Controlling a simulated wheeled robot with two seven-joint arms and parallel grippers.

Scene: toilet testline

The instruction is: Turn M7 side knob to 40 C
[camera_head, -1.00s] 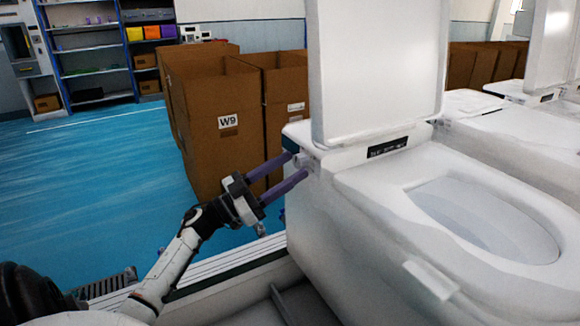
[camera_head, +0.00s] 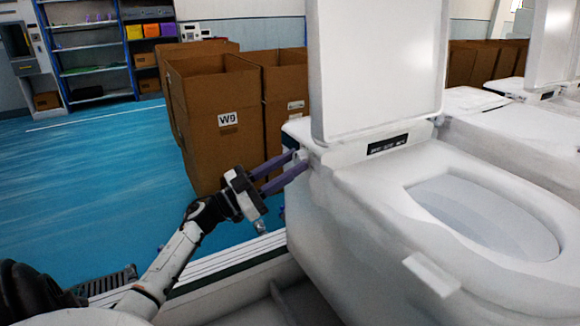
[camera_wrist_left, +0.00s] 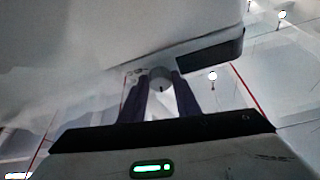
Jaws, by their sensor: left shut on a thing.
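The nearest white toilet (camera_head: 400,210) stands with its lid (camera_head: 375,65) raised, and a small dark display (camera_head: 388,144) sits behind the seat. My left gripper (camera_head: 298,165) reaches the toilet's left side near the lid hinge. Its two purple fingers are shut on the side knob. In the left wrist view the round grey knob (camera_wrist_left: 160,79) sits between the fingertips of my gripper (camera_wrist_left: 161,90). The display text is too small to read. My right gripper is not in view.
A cardboard box marked W9 (camera_head: 217,130) and other cartons stand behind the gripper. More toilets (camera_head: 510,130) line up at the right. Shelves (camera_head: 90,50) stand at the back left. The blue floor (camera_head: 80,180) at the left is clear.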

